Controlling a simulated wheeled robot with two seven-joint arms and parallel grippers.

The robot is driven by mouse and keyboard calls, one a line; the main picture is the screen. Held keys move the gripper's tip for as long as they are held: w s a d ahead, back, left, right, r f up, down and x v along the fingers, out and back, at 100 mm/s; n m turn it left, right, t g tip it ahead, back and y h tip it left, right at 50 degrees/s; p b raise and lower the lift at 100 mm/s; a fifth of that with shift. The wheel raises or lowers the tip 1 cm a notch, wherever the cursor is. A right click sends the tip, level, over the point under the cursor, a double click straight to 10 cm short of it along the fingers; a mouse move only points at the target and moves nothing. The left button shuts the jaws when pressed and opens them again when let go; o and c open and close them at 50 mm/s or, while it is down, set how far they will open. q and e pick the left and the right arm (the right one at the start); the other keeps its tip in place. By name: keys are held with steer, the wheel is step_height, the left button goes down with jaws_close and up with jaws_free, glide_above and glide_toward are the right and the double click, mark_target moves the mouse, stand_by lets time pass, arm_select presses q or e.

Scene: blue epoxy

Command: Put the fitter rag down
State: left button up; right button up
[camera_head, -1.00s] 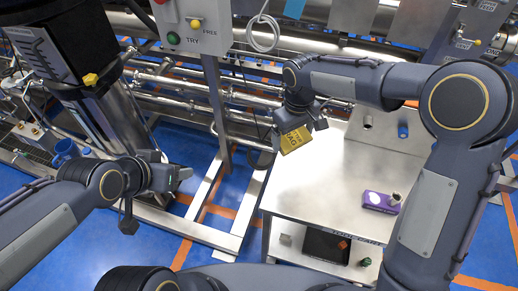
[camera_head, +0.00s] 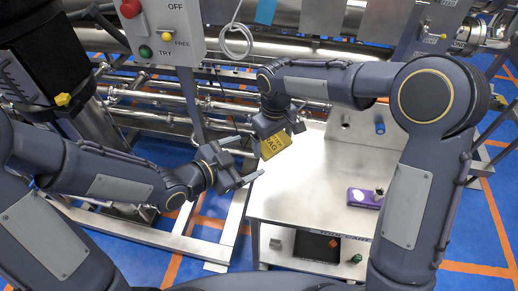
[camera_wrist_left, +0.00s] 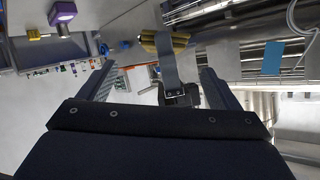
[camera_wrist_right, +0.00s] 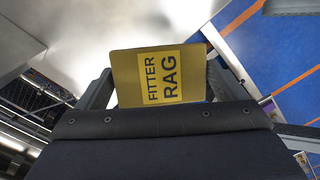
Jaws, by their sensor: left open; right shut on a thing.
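The fitter rag (camera_head: 276,145) is a flat yellow piece with a black "FITTER RAG" label, easy to read in the right wrist view (camera_wrist_right: 148,78). My right gripper (camera_head: 268,128) is shut on it and holds it at the left part of the steel cart top (camera_head: 310,180); whether it touches the surface I cannot tell. My left gripper (camera_head: 240,162) is open and empty, just left of the rag and the cart.
A purple box (camera_head: 364,198) stands at the cart's right front, with a blue item (camera_head: 380,126) at the back right. The middle of the cart top is clear. A lower shelf holds a dark tray (camera_head: 315,246). A control box (camera_head: 165,30) and steel pipes stand behind.

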mark_target(268, 148)
arm_select(q)
steer(key=x, duration=0.8)
steer(key=shift+w+d, duration=0.2)
steer(key=shift+w, duration=0.05)
steer(key=shift+c, duration=0.5)
steer(key=c, duration=1)
arm_select(e)
steer(key=shift+w, duration=0.1)
arm_select(q)
steer(key=shift+o, duration=0.2)
arm_select(e)
steer(key=o, duration=1)
